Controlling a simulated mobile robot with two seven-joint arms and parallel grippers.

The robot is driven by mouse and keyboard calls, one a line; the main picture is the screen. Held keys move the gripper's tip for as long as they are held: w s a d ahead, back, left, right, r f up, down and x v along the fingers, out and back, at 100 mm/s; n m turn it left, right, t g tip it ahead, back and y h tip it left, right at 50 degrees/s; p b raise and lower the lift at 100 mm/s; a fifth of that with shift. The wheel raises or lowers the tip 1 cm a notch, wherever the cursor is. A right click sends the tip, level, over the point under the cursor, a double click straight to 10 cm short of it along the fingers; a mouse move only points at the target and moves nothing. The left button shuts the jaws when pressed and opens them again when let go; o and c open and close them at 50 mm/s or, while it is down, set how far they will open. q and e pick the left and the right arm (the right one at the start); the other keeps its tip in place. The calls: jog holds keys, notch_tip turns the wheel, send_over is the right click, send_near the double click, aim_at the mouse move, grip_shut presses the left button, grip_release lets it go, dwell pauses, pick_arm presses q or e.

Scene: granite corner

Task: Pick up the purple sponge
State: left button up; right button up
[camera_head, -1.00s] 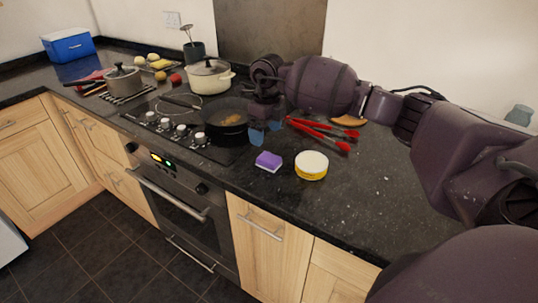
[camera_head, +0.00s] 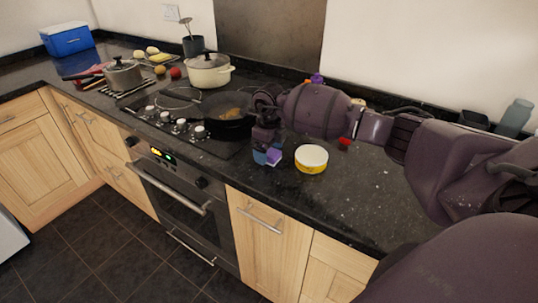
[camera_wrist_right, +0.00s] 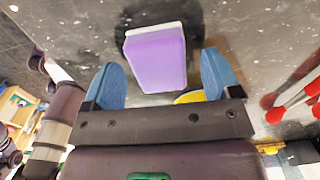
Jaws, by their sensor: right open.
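The purple sponge (camera_head: 273,157) sits on the dark granite counter, left of a yellow-and-white round tin, and is partly hidden by my right gripper. In the right wrist view the purple sponge (camera_wrist_right: 155,57), with a pale layer along one edge, lies between and beyond the two blue fingertips. My right gripper (camera_head: 267,156) is open over the sponge, with a gap showing between the sponge and each finger. Its blue fingers also show in the right wrist view (camera_wrist_right: 163,80). My left gripper is not in view.
The yellow-and-white tin (camera_head: 311,158) stands close to the right of the sponge. A frying pan (camera_head: 228,107) and a cream pot (camera_head: 208,70) are on the hob behind. Red-handled tongs (camera_wrist_right: 292,98) lie nearby. The front right counter is clear.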

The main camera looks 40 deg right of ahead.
jog(key=shift+f, duration=0.55)
jog(key=shift+c, duration=0.3)
jog(key=c, duration=0.9)
jog(key=shift+r, duration=0.1)
jog(key=shift+c, duration=0.2)
